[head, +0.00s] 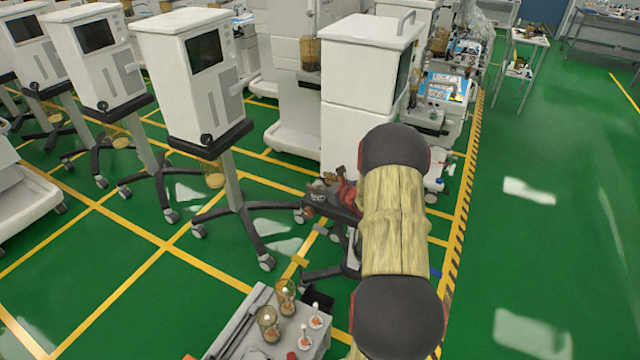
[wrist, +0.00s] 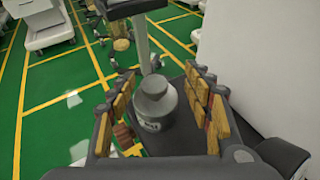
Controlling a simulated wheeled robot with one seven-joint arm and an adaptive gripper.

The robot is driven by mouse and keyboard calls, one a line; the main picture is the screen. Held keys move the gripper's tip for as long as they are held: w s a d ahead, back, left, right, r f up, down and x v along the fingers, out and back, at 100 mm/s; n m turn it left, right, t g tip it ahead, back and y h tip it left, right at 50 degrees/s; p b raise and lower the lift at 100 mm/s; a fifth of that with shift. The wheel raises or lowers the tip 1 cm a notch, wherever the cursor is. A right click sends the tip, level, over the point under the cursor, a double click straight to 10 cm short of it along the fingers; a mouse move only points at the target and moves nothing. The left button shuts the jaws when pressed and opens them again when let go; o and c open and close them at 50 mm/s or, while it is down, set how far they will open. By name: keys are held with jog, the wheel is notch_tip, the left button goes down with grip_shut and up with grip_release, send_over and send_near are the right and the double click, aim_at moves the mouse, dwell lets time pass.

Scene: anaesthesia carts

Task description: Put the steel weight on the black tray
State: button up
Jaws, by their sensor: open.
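The steel weight (wrist: 153,106) is a grey cylinder with a narrower knob on top. In the wrist view it stands upright between my gripper's (wrist: 160,108) open fingers, and gaps show between it and the finger pads. Beneath and behind it is a dark flat surface that looks like the black tray (wrist: 190,138). In the head view the dark surface (head: 344,211) shows partly behind my arm. My gripper (head: 335,188) is over it there, and the weight is small and hard to make out. Whether the weight's base touches the surface is hidden.
A white cabinet (head: 362,90) stands close behind the tray; its side fills the right of the wrist view. A wheeled monitor stand (head: 195,75) is to the left. A grey cart (head: 250,335) with jars and small bottles is in front. Green floor is open at right.

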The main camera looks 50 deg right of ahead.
jog(key=shift+r, duration=0.1)
jog(key=shift+s+r, duration=0.1)
jog(key=shift+s, duration=0.1)
jog(key=p+v, duration=0.2)
jog(key=v, duration=1)
jog(key=w+a+r+n+y, duration=0.3)
jog(key=a+r+n, duration=0.15)
jog(key=a, duration=0.45)
jog(key=w+a+r+n+y, duration=0.2)
jog(key=w+a+r+n, duration=0.25)
jog(key=a, duration=0.35)
jog(key=s+a+r+n+g+y, duration=0.25)
jog(key=a+n, duration=0.25)
jog(key=a, duration=0.5)
jog(key=s+a+r+n+g+y, duration=0.1)
jog(key=s+a+r+n+g, duration=0.15)
jog(key=a+n, duration=0.5)
jog(key=s+a+r+n+g, duration=0.3)
jog(key=s+a+n, duration=0.5)
jog(key=s+a, duration=0.3)
jog(key=s+r+n+h, duration=0.3)
jog(key=s+n+h, duration=0.2)
jog(key=s+n, duration=0.4)
jog(key=shift+s, duration=0.2)
